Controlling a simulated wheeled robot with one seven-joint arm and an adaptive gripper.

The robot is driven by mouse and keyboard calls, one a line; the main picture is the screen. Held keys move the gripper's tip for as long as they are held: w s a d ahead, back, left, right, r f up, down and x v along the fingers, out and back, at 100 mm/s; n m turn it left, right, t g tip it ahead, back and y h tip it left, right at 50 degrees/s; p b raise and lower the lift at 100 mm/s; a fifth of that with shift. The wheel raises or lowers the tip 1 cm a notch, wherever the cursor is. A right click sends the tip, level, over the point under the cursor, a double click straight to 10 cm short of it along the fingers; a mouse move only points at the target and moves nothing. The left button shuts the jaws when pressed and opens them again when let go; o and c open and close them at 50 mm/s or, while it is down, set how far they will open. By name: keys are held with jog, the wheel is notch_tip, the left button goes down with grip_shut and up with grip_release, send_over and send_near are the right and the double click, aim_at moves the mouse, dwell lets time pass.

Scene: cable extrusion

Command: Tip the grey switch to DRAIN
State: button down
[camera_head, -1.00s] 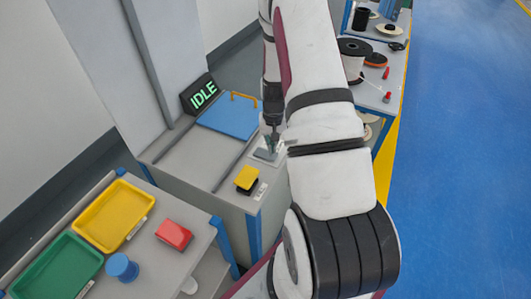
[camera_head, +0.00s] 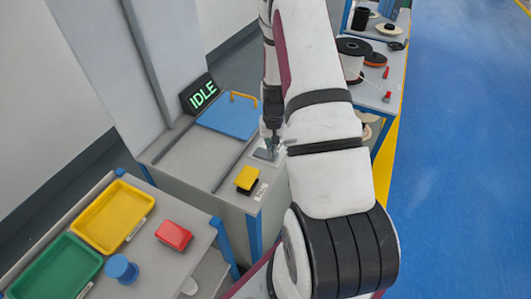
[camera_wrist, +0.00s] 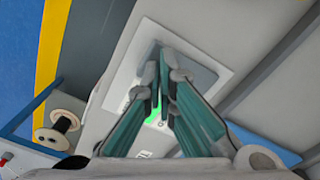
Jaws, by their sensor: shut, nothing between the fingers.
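The grey switch (camera_wrist: 198,76) sits on a light plate (camera_wrist: 219,57) on the grey machine top. In the wrist view my gripper (camera_wrist: 168,62) is shut and empty, with its fingertips over the switch and hiding part of it. I cannot tell whether they touch it. A green lit patch (camera_wrist: 152,107) and partly hidden lettering show beside the fingers. In the head view my gripper (camera_head: 271,143) points down at the plate (camera_head: 266,154), and the switch is mostly hidden there. Its tilt is unclear.
A display (camera_head: 199,94) reads IDLE beside a blue lid (camera_head: 228,117) with a yellow handle. A yellow block (camera_head: 247,179) stands close to the switch plate. A shelf with spools (camera_head: 352,57) is at the right. Trays (camera_head: 113,216) and a red box (camera_head: 173,234) are at the lower left.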

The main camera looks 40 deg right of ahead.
jog(key=shift+f, duration=0.45)
jog(key=shift+r+p, duration=1.05)
jog(key=shift+r, duration=2.5)
jog(key=a+r+n+t, duration=0.1)
jog(key=a+r+n, duration=0.1)
jog(key=a+r, duration=0.85)
jog(key=a+r+n+t, duration=0.2)
jog(key=a+r, duration=0.3)
jog(key=r, duration=1)
jog(key=s+a+r+n+t, duration=0.1)
jog(key=s+a+r+n, duration=0.1)
jog(key=s+a+r, duration=0.4)
jog(key=s+a+r+n+t, duration=0.1)
jog(key=s+a+r+n, duration=0.1)
jog(key=s+a+r, duration=0.4)
jog(key=s, duration=0.4)
jog(key=shift+s+a+t, duration=0.15)
jog(key=shift+s+t, duration=0.15)
jog(key=shift+s, duration=0.05)
jog(key=shift+r, duration=0.1)
